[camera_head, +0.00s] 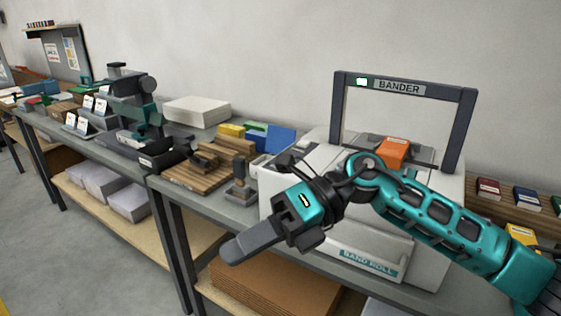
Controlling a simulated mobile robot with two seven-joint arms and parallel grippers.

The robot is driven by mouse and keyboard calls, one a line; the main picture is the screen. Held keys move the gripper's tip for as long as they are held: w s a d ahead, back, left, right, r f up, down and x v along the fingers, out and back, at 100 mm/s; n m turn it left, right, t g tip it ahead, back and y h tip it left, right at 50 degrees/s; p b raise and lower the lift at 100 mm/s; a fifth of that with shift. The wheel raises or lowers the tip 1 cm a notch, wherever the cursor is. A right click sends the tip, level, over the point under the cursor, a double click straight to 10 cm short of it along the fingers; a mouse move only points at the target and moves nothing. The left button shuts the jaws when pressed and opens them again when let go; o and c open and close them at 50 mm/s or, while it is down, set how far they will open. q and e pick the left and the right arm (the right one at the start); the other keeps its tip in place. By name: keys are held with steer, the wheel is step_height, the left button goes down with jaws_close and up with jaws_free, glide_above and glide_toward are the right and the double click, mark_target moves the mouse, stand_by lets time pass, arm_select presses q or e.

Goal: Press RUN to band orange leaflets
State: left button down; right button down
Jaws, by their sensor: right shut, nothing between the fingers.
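The bander (420,88) is a pale machine with a dark arch on top and a small lit green light at the arch's left. Orange leaflets (393,150) lie as a small block on its top, under the arch. A drawer-like front panel reads BAND ROLL (370,262). My right arm crosses in front of the machine from the right. My right gripper (235,250) is shut and empty, in front of the machine's left front corner and pointing left. I cannot make out a RUN button; the arm hides part of the machine's front. My left gripper is not in view.
Left of the bander, a wooden board (190,178) holds small blocks, with a stamp-like tool (240,185) beside it. A teal and dark press (140,105) stands further left. Small coloured books (488,188) lie at right. Cardboard (270,290) sits on the shelf below.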

steer(key=w+d+f+m+t+h, duration=0.1)
steer(key=w+d+f+m+t, duration=0.2)
steer(key=m+t, duration=0.65)
steer(key=w+d+f+m+t+h, duration=0.1)
steer(key=d+f+m+t, duration=0.35)
steer(key=m, duration=0.85)
steer(key=w+d+f+m+t, duration=0.2)
steer(key=f+m+t, duration=0.3)
steer(key=m+t, duration=0.5)
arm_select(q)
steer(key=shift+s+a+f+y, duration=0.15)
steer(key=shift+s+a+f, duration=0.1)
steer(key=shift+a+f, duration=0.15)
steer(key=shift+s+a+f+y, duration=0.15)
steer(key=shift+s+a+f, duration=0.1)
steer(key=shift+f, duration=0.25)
arm_select(e)
steer(key=s+d+f+m+g+h, duration=0.3)
steer(key=s+d+f+m+h, duration=0.1)
steer(key=f, duration=0.6)
steer(key=s+d+f+m+g+h, duration=0.4)
steer(key=s+d+f+m, duration=0.3)
steer(key=s+f, duration=0.2)
steer(key=shift+s+d+f+h, duration=0.4)
steer(key=shift+f+h, duration=0.3)
steer(key=shift+f, duration=0.25)
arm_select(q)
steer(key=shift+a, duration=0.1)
arm_select(e)
steer(key=shift+a, duration=0.2)
